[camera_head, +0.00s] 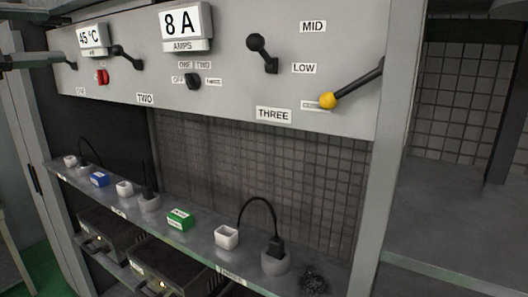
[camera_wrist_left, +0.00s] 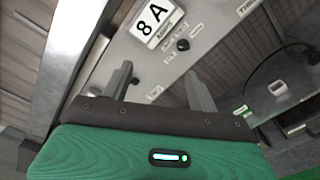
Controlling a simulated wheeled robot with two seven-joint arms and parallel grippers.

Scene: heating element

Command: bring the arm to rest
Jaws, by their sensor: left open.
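My left gripper (camera_head: 40,59) reaches in at the left edge of the head view, in front of the upper left of the grey control panel (camera_head: 225,75). In the left wrist view its two fingers (camera_wrist_left: 160,85) stand wide apart with nothing between them. The "8 A" display (camera_wrist_left: 154,22) and a black knob (camera_wrist_left: 182,45) show beyond the fingers. My right gripper does not show in either view.
The panel carries a "45 °C" display (camera_head: 91,38), a red switch (camera_head: 102,77), black levers (camera_head: 262,52) and a yellow-tipped lever (camera_head: 328,100). A shelf (camera_head: 200,243) below holds a green box (camera_head: 180,219), a blue box (camera_head: 99,179) and white cups.

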